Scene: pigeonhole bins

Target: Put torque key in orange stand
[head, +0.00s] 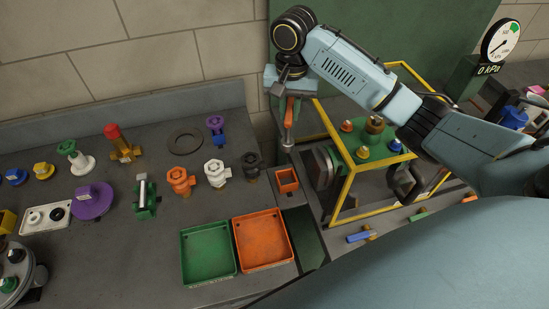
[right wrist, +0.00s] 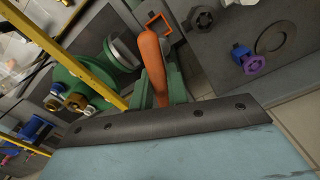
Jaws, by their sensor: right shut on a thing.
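The torque key (head: 289,111) has an orange handle and a grey metal lower end, and it hangs roughly upright. My right gripper (head: 290,93) is shut on its handle. The orange handle also shows large in the right wrist view (right wrist: 151,62). The orange stand (head: 287,180) is a small square open-topped holder at the right side of the grey bench. In the head view the key's lower end appears above and apart from the stand. The stand also shows past the handle in the right wrist view (right wrist: 158,28). My left gripper is not in view.
A black valve (head: 252,166) stands just left of the stand. Green (head: 208,252) and orange (head: 262,240) trays lie in front. A yellow frame (head: 346,190) around green machinery stands close on the right. Several coloured valves and fittings cover the bench's left.

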